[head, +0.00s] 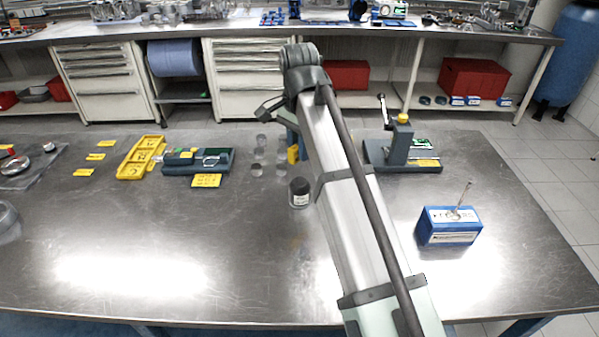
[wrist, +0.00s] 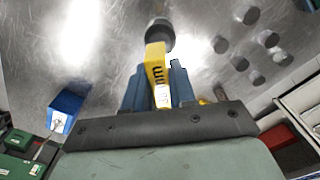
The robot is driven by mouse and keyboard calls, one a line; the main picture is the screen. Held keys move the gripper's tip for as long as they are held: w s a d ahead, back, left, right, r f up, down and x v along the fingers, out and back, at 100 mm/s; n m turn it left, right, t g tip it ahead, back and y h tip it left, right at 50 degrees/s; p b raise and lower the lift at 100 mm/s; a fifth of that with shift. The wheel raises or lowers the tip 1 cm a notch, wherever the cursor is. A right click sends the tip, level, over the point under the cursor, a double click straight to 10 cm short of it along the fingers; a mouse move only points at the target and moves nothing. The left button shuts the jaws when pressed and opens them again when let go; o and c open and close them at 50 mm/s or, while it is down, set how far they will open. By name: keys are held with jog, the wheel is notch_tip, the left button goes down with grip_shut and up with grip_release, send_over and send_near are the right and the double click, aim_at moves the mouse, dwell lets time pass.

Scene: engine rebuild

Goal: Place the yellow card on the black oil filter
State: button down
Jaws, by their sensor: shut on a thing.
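The yellow card (wrist: 155,62) is between the two blue fingers of my gripper (wrist: 158,85) in the wrist view, with black print and a white patch on its face. In the head view the card (head: 293,154) shows as a small yellow piece beside my arm, which hides most of my gripper. The black oil filter (head: 299,188), dark with a white label, stands upright on the bench in front of the card. In the wrist view the filter (wrist: 160,24) appears just beyond the card's far end; I cannot tell whether they touch.
Several small grey cylinders (head: 257,169) stand left of the filter. A yellow tray (head: 130,170), a dark blue fixture (head: 180,168) and another yellow card (head: 206,181) lie further left. A grey stand (head: 400,150) and a blue box (head: 448,236) are right. The bench front is clear.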

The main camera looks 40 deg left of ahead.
aim_at(300, 181)
jog(key=shift+f, duration=3.6)
jog(key=shift+f, duration=0.1)
jog(key=c, duration=0.9)
grip_release()
notch_tip(300, 181, up, 12)
jog(key=shift+r, duration=0.15)
